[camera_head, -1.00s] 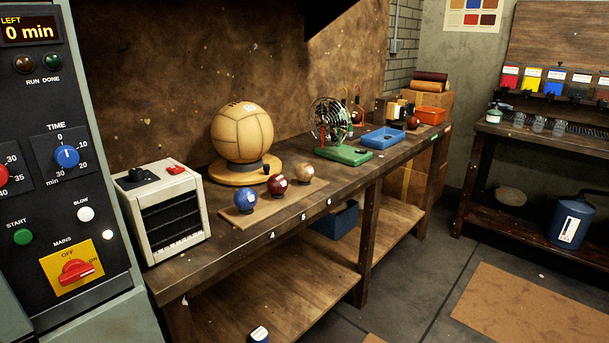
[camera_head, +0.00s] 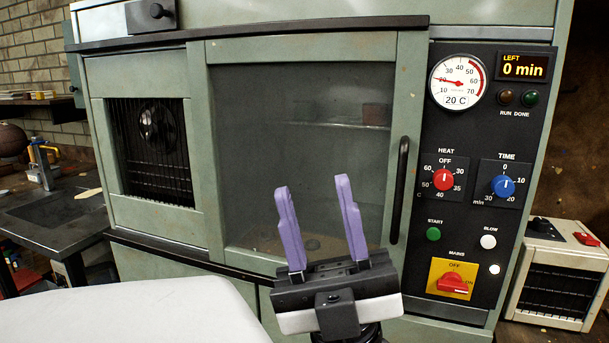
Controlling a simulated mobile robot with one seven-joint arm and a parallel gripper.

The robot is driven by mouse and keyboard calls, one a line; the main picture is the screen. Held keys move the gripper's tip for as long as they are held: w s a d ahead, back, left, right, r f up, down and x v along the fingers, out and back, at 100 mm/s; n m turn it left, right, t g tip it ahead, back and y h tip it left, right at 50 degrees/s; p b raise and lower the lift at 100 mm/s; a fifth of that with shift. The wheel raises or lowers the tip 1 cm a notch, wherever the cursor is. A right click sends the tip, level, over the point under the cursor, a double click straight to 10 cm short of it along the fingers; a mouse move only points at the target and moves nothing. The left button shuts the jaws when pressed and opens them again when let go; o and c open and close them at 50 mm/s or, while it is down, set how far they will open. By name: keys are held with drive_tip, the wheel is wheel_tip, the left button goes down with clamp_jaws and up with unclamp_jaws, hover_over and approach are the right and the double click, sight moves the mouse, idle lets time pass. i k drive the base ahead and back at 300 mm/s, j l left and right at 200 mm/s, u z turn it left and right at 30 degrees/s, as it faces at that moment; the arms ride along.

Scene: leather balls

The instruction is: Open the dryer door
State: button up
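The dryer is a green-grey cabinet whose door (camera_head: 228,150) has a dark glass window (camera_head: 300,125) and a green frame. The door looks shut. A vertical black bar handle (camera_head: 399,190) is on the door's right side. Behind the glass a shelf shows dimly. My gripper (camera_head: 318,214) has two purple fingers, spread apart with nothing between them. It stands in front of the lower part of the door, left of the handle and apart from it in the picture. It hides part of the door's bottom edge.
Right of the door is a control panel (camera_head: 460,134) with dial, knobs and a red mains switch (camera_head: 453,284). A fan behind a grille (camera_head: 152,148) is left of the door. A cream heater box (camera_head: 560,275) stands at right, a dark workbench (camera_head: 60,215) at left.

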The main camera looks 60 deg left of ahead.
sight(409, 48)
drive_tip(key=u, duration=1.65)
drive_tip(key=k+l+u, duration=0.25)
drive_tip(key=k, duration=0.1)
